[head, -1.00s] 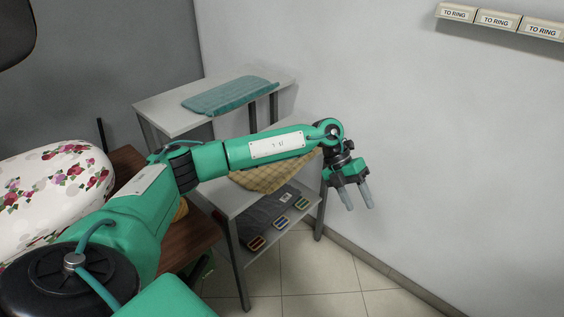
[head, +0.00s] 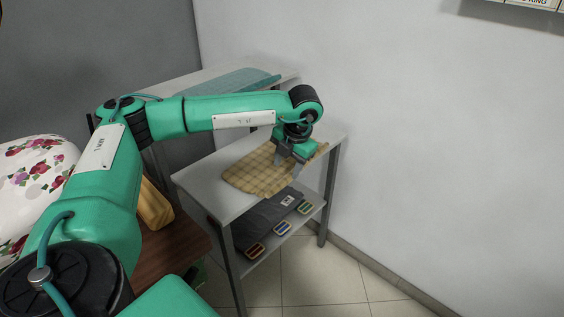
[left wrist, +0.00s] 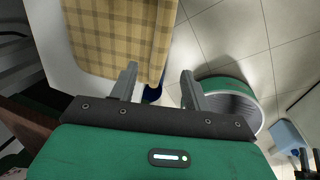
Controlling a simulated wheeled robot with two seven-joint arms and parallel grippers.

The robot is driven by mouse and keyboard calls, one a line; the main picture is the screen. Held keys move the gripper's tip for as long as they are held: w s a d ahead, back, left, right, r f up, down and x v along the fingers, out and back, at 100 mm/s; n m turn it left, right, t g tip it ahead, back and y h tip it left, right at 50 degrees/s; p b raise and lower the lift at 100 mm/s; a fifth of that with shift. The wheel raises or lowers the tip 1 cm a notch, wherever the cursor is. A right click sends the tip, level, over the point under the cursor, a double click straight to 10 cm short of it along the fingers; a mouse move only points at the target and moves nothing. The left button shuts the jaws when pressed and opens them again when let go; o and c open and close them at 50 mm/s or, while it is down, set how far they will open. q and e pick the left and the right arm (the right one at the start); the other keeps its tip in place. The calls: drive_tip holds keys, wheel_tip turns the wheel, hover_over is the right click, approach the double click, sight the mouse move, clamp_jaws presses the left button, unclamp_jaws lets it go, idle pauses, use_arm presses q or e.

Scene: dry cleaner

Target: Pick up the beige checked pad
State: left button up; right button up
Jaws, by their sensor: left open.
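The beige checked pad (head: 256,172) lies flat on the light top of a small shelf unit in the head view. It also fills the upper left of the left wrist view (left wrist: 115,35). My left gripper (head: 286,172) is over the pad's right part in the head view and hides some of it. In the left wrist view my left gripper (left wrist: 160,82) is open, its two fingers apart with nothing held between them. The left finger overlaps the pad's near edge there; whether it touches I cannot tell.
The shelf unit's top (head: 207,190) has bare room left of the pad. Its lower shelf holds a dark folded item (head: 262,216) and several coloured buckle-like pieces. A teal pad (head: 235,82) lies on a table behind. A flowered padded form (head: 35,180) is at left; a wall stands right.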

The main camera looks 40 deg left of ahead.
sight(282, 181)
use_arm(q)
drive_tip(key=x, duration=0.6)
drive_tip(key=shift+s+a+f+b, duration=0.1)
drive_tip(key=shift+a+f+b, duration=0.05)
drive_tip(key=shift+f+b, duration=0.2)
drive_tip(key=shift+r, duration=0.1)
clamp_jaws()
